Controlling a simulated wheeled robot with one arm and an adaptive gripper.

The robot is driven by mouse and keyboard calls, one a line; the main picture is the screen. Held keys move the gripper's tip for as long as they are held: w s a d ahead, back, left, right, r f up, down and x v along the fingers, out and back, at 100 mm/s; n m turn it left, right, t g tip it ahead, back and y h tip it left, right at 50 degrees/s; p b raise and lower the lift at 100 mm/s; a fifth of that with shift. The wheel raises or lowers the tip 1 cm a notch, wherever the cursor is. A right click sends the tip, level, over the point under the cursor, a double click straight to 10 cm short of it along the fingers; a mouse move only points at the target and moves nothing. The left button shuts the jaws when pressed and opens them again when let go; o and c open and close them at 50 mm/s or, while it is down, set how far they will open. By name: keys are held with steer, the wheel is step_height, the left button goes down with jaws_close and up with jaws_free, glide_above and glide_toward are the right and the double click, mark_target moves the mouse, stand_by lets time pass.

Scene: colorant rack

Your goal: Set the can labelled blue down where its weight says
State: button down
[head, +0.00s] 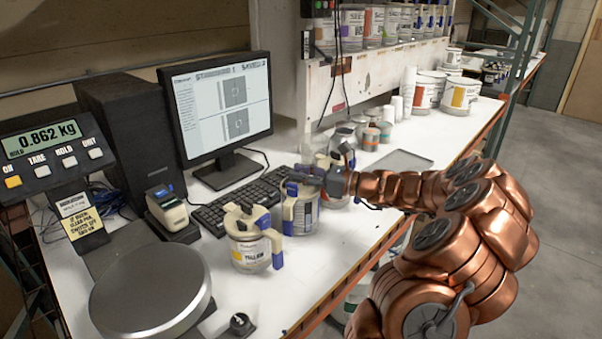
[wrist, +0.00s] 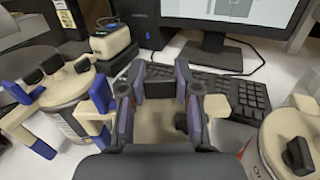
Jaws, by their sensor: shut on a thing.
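My gripper (head: 306,178) is shut on the top of a can (head: 301,214) with a cream and blue lid, at the table's front, right of the yellow can. Its label is too small to read. The wrist view shows the two fingers (wrist: 160,100) around its cream top (wrist: 158,117); its body is hidden there. I cannot tell whether it touches the table. The can labelled yellow (head: 250,245) stands close on its left and shows at left in the wrist view (wrist: 62,110). The scale display (head: 45,138) reads 0.862 kg with a hold mark; the scale's round plate (head: 150,292) is empty.
A keyboard (head: 240,200), monitor (head: 222,105) and label printer (head: 171,212) stand behind the cans. A flat grey tray (head: 400,162), small jars (head: 371,138) and large tubs (head: 460,95) are farther right. A shelf (head: 380,70) holds more cans. A small black knob (head: 240,323) lies near the front edge.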

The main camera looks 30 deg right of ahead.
steer(key=shift+f, duration=0.25)
steer(key=c, duration=0.8)
jaws_free()
steer(key=shift+s, duration=0.1)
steer(key=b+v, duration=0.2)
steer(key=v, duration=1)
